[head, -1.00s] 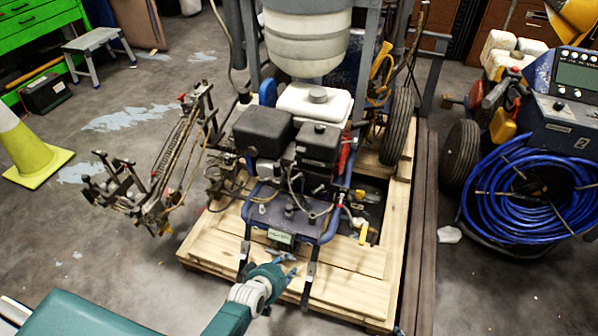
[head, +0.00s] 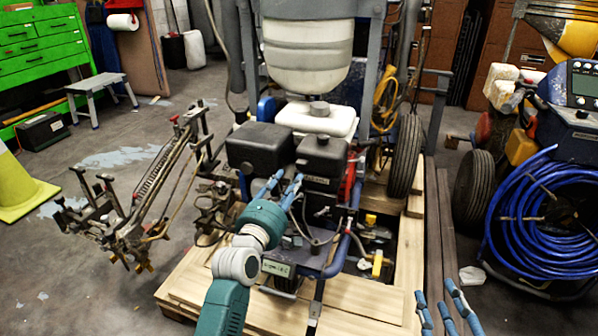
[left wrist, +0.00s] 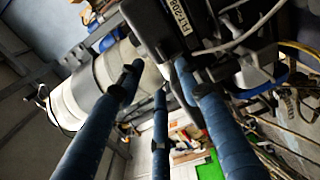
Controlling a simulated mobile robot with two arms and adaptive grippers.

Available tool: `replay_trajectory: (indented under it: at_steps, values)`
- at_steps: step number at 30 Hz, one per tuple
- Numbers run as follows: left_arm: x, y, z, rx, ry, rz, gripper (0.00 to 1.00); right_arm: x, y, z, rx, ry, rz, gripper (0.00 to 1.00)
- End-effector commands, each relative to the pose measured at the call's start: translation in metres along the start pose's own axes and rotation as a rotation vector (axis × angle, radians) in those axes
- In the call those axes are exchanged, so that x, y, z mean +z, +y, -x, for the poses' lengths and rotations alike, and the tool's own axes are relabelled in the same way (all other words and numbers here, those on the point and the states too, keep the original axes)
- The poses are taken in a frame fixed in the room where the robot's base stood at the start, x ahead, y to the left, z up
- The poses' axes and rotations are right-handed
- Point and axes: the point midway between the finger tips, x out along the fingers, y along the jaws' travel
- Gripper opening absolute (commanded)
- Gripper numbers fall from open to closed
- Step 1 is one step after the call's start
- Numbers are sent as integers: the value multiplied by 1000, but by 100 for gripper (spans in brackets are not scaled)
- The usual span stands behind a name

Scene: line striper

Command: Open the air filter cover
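The engine on the line striper carries two black boxes. The right black box (head: 320,158) bears a small label on its front; in the left wrist view a black box (left wrist: 205,38) shows a label reading "FLT-208", so I take it as the air filter cover. It looks closed. My left gripper (head: 286,181) is open and empty, its blue fingers pointing up at the engine just in front of and left of this box. I cannot tell whether they touch it. My right gripper (head: 436,292) shows at the bottom right, fingers spread, away from the engine.
The left black box (head: 260,145) sits close beside the cover. A white tank (head: 318,120) is behind, with a large pale bucket (head: 307,55) above. Hoses and a blue tube frame (head: 340,250) lie in front. The wooden pallet (head: 350,300) is mostly clear.

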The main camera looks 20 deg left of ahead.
Motion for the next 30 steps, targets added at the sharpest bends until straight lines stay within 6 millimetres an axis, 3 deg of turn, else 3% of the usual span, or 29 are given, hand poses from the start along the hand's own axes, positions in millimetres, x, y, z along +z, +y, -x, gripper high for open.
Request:
replay_trajectory:
  at_steps: [8, 18, 24, 30]
  values:
    - [0, -1, -39, 1, -1, -2, 35, -58, -8, 1, -16, 262, -5, 40]
    - [1, -2, -78, -1, -1, -3, 35, -122, -15, 26, -32, 568, -14, 40]
    - [0, -2, -89, -1, -1, -4, 35, -141, -17, 38, -38, 667, -18, 40]
    - [0, -1, -92, -2, 0, -3, 35, -146, -17, 42, -39, 693, -19, 40]
